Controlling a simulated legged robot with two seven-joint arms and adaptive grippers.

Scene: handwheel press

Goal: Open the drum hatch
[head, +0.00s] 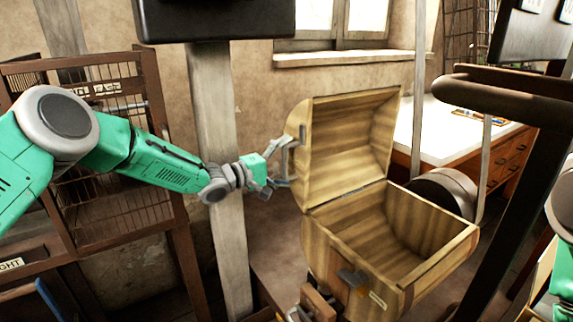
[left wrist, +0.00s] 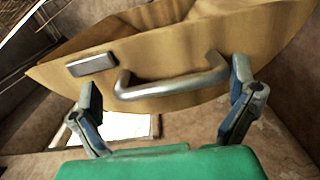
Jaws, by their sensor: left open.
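The wooden drum (head: 395,265) stands right of centre in the head view. Its hatch (head: 345,145) is swung up and stands raised, and the hollow inside shows. A grey bar handle (head: 284,158) is on the hatch's left side. In the left wrist view the handle (left wrist: 172,84) lies between the spread fingers, beside a small grey plate (left wrist: 91,64) on the hatch (left wrist: 200,50). My left gripper (head: 274,174) is open at the handle; whether a finger touches it I cannot tell. My right gripper is not visible.
A wooden post (head: 215,150) stands behind my left arm. A wooden rack with wire mesh (head: 80,180) is at left. A dark frame with a brown bar (head: 505,95) rises at right. A white-topped desk (head: 440,130) stands behind the drum.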

